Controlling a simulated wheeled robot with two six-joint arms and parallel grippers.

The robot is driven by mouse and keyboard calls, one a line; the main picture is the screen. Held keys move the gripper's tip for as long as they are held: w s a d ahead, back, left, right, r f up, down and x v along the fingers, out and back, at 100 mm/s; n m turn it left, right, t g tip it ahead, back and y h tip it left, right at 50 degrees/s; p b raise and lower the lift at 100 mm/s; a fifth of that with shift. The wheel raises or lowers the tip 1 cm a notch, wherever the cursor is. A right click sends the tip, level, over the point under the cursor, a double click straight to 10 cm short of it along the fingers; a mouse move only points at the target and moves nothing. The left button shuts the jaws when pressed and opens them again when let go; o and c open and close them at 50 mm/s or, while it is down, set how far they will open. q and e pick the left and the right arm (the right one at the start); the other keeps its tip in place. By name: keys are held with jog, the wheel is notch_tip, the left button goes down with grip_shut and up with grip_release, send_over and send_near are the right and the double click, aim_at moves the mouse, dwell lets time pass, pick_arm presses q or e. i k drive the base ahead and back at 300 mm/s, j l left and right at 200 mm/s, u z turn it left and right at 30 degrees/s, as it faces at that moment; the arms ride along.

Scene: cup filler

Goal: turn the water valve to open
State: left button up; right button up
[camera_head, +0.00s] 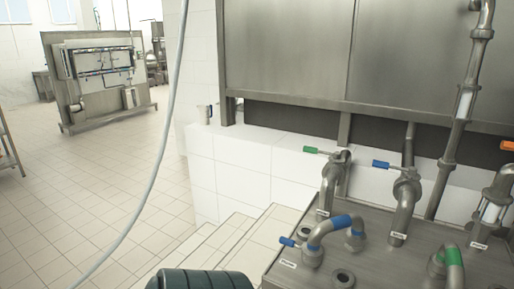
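Several pipes with coloured valve levers stand on a steel panel (375,252) at the right. A green lever (310,150) and a blue lever (381,164) both point left from their upright pipes. An orange lever (508,146) is cut off by the right edge. A smaller blue lever (287,242) sits low, beside a bent pipe with a blue band (333,224). Small labels lie near the pipe bases, too small to read, so I cannot tell which valve is for water. Neither of my grippers shows.
A steel cabinet (285,50) stands behind the pipes above a white tiled ledge (245,155). A dark ribbed object (200,280) is at the bottom edge. A grey hose (172,105) hangs down at the left. The tiled floor (90,180) at the left is open.

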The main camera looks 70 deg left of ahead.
aim_at(336, 155)
jog(key=l+u, duration=0.1)
jog(key=u, duration=0.4)
jog(key=i+l+u, duration=0.1)
jog(key=u, duration=0.4)
jog(key=l+u, duration=0.15)
jog(key=u, duration=0.35)
jog(key=l+u, duration=0.15)
jog(key=u, duration=0.35)
jog(key=l+u, duration=0.1)
jog(key=k+l, duration=0.05)
jog(key=l, duration=0.05)
